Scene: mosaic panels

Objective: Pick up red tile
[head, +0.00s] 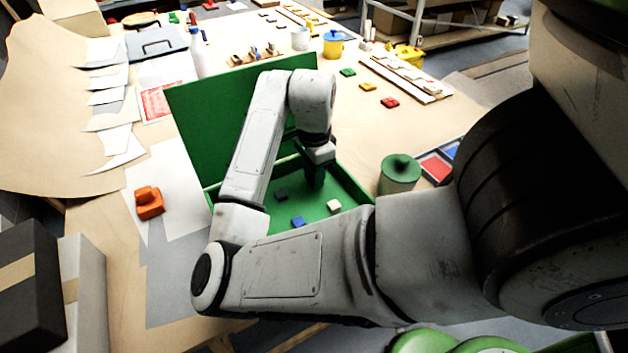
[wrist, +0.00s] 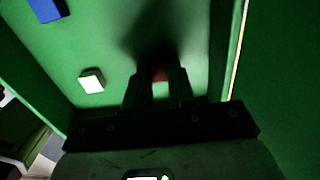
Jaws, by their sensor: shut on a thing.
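In the wrist view, a red tile (wrist: 160,76) shows as a small dark red patch between the fingertips of my gripper (wrist: 161,80). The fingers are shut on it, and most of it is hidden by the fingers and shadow. In the head view, my gripper (head: 315,178) points down inside the open green box (head: 345,178), near its back wall, and the tile is hidden there. I cannot tell whether the tile touches the box floor.
A green canister (head: 399,173) stands to the right. An orange object (head: 149,203) is at left.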

